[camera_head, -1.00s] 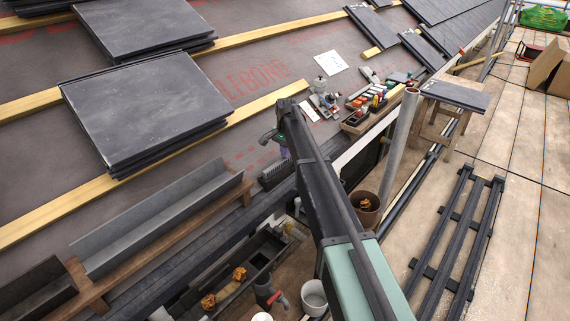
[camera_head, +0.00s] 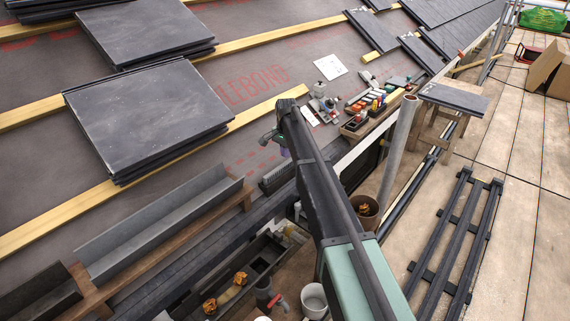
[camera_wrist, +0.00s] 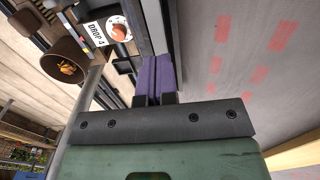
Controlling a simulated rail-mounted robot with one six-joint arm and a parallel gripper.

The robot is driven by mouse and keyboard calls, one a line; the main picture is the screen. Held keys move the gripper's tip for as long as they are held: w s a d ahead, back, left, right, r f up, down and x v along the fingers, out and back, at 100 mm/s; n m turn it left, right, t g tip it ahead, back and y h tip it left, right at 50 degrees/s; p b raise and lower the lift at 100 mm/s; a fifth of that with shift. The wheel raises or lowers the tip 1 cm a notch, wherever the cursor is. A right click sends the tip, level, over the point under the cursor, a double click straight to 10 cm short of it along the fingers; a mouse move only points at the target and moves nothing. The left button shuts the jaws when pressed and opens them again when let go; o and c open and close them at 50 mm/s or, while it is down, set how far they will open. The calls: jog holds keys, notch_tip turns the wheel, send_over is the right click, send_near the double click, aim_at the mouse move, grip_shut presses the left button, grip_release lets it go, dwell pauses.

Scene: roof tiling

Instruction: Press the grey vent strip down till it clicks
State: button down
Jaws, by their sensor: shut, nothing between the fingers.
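A grey slotted vent strip (camera_head: 277,178) lies along the lower edge of the roof, just left of my arm, and part of it is hidden behind the arm. My gripper (camera_head: 283,151) is at the far end of the arm, near the strip's upper end. In the wrist view its two purple fingers (camera_wrist: 154,76) are shut together with nothing between them. I cannot tell whether the fingertips touch the strip or how firmly it is seated.
A grey gutter length (camera_head: 160,215) lies on a brown board at left. Slate stacks (camera_head: 150,115) rest on yellow battens. A tool tray (camera_head: 357,125) and grey downpipe (camera_head: 398,145) stand right of the arm. A brown pot (camera_wrist: 65,61) and "DROP 4" sign (camera_wrist: 107,31) show in the wrist view.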

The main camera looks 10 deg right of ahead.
notch_tip(320, 180, up, 6)
jog(key=p, duration=0.5)
jog(key=shift+r, duration=0.15)
jog(key=s+n, duration=1)
jog(key=s, duration=2.9)
notch_tip(320, 180, up, 26)
jog(key=s+p, duration=0.2)
jog(key=p, duration=2.4)
jog(key=shift+p, duration=0.35)
